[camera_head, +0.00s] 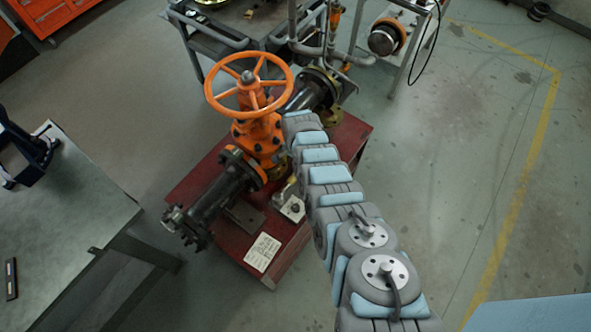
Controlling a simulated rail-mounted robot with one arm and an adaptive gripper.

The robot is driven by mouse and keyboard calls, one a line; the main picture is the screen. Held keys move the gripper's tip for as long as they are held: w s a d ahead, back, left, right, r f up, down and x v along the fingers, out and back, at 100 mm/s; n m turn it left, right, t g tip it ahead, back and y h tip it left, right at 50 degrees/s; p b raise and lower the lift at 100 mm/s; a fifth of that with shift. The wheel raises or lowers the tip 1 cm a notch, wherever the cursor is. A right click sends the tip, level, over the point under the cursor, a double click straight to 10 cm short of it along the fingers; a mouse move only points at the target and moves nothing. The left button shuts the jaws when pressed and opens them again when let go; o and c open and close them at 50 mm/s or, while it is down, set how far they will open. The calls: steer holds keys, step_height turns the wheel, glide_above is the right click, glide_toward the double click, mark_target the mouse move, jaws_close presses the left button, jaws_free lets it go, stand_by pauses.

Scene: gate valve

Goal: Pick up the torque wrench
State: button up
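I cannot make out a torque wrench for certain in the head view. The orange gate valve (258,135), with its round handwheel (249,85), stands on a dark red base (345,138). My arm reaches up from the bottom right and ends close to the right side of the valve. My gripper cannot be made out; the arm's far end is beside the valve body and its fingers do not show. A small metallic piece (292,208) lies between the valve and my arm; I cannot tell what it is.
A grey workbench (85,215) stands at left with a dark slim item (11,279) and a dark blue device (25,150). A cart (212,30) and pipework stand behind the valve. A paper label (262,252) lies on the base.

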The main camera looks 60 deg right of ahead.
steer(key=shift+s+d+f+b, duration=0.1)
steer(key=shift+f+b, duration=4.85)
steer(key=shift+b, duration=0.25)
jaws_close()
